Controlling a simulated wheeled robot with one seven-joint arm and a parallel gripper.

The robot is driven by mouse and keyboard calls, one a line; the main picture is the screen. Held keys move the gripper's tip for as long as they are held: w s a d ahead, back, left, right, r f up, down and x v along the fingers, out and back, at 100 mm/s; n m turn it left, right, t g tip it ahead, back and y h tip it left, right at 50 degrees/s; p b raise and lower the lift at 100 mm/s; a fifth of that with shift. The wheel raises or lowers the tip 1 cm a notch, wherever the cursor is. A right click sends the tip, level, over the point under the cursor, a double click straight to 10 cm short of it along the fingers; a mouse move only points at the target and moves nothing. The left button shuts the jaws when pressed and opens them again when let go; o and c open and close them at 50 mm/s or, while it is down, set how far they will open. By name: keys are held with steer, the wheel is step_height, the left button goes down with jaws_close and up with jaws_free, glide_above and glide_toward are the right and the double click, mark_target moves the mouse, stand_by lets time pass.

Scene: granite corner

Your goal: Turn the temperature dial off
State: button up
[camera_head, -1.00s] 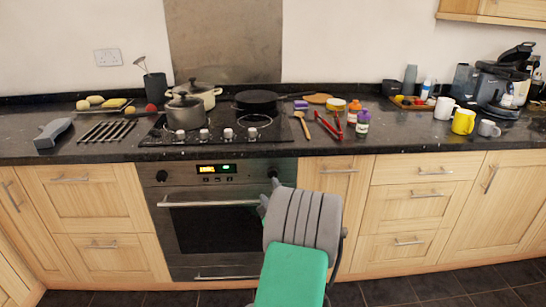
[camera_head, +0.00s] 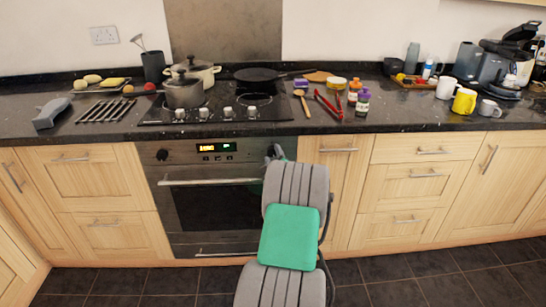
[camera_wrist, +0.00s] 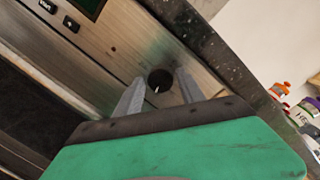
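The black temperature dial (camera_wrist: 160,79) sits on the oven's steel control panel, with a small white mark on it. In the wrist view it lies between the two fingertips of my gripper (camera_wrist: 159,82). The fingers are apart, with a narrow gap seen on each side of the dial; I cannot make out contact. In the head view my gripper (camera_head: 274,152) is at the right end of the oven panel, and my arm hides this dial. A second black knob (camera_head: 161,154) is at the panel's left end. The oven display (camera_head: 216,147) is lit between them.
The dark granite counter edge (camera_wrist: 205,45) overhangs close to my gripper. The oven handle (camera_head: 210,182) runs below the panel. Above stand the hob (camera_head: 230,128) with a grey pot (camera_head: 184,93) and a dark pan (camera_head: 257,74). The tiled floor before the cabinets is clear.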

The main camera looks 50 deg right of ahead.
jaws_close()
stand_by(0.5)
